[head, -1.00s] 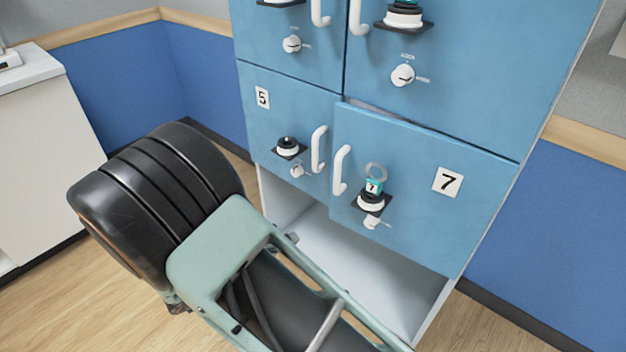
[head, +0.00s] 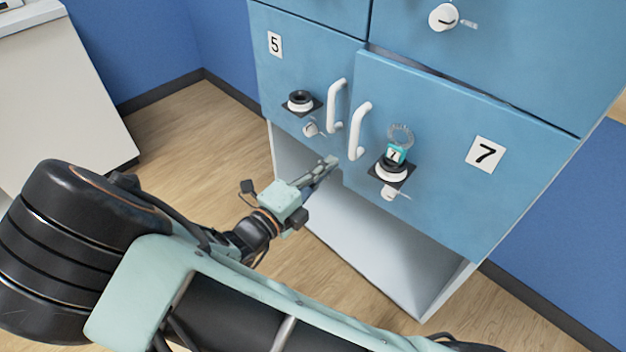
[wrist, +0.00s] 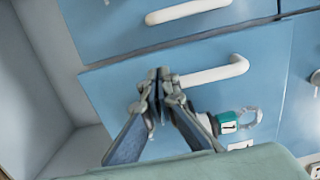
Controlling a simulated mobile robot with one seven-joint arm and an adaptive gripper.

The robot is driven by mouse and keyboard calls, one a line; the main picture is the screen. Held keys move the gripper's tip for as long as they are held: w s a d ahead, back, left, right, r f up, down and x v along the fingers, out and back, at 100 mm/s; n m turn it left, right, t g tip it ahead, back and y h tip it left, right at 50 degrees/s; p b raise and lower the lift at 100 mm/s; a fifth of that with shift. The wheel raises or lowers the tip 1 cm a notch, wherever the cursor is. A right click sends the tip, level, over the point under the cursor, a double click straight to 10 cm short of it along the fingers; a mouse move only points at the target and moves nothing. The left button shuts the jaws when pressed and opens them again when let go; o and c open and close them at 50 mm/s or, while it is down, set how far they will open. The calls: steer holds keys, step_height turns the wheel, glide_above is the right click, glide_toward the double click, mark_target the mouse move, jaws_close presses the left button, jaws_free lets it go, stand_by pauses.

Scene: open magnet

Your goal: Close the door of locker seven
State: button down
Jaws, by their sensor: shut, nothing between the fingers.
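The blue door of locker seven (head: 445,205) stands slightly ajar, with a dark gap along its top edge. It has a white handle (head: 359,130) at its left, a number 7 plate (head: 486,154), and a lock with a key and teal tag (head: 396,154). My gripper (head: 331,162) is shut and empty, near the lower left corner of this door, below the handle. In the wrist view the fingertips (wrist: 160,76) overlap the door (wrist: 108,88) beside its handle (wrist: 212,73). I cannot tell whether they touch it.
The locker five door (head: 285,75), with its own handle (head: 336,105), is to the left and looks shut. An open white compartment (head: 395,260) lies below the doors. A white cabinet (head: 65,85) stands at the far left. Wooden floor (head: 190,130) between is clear.

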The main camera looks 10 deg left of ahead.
steer(key=x, duration=0.6)
steer(key=shift+b, duration=0.45)
steer(key=w, duration=0.1)
steer(key=w+d+m+g+h, duration=0.1)
steer(key=w+d+h+b, duration=0.1)
steer(key=w, duration=0.1)
steer(key=shift+d+r+m, duration=0.1)
steer(key=shift+d+m, duration=0.05)
steer(key=shift+m, duration=0.15)
